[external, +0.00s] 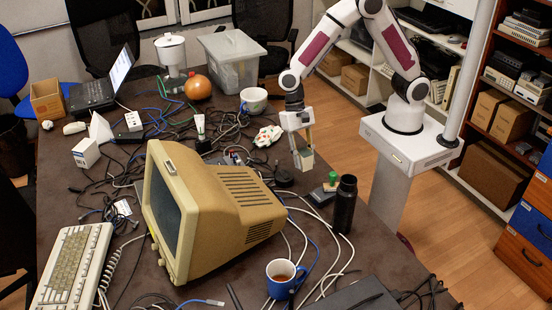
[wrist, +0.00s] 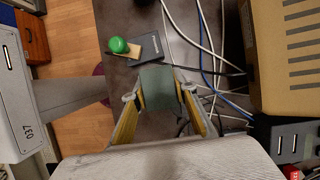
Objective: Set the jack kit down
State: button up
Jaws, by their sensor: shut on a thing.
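My gripper (external: 303,148) is shut on the jack kit (external: 306,160), a small grey-green box, near the table's right side in the external view. In the wrist view my gripper (wrist: 160,95) has a yellow-sided finger on each side of the jack kit (wrist: 160,85). The box hangs below the fingertips and looks to be above the dark table (external: 130,272); the exact gap beneath it is hard to tell. Its far side and underside are hidden.
A green-topped object (external: 331,179) and a black bottle (external: 345,204) stand close by. A beige monitor (external: 215,205), a blue mug (external: 284,279) and many cables crowd the table.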

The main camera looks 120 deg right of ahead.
jog(key=s+d, duration=0.6)
jog(key=s, duration=0.2)
jog(key=shift+m, duration=0.3)
jog(key=shift+d, duration=0.1)
jog(key=shift+f, duration=3.1)
jog(key=shift+f, duration=0.15)
jog(key=shift+f, duration=1.75)
jog(key=shift+f, duration=0.1)
jog(key=o, duration=1.1)
jog(key=shift+o, duration=0.2)
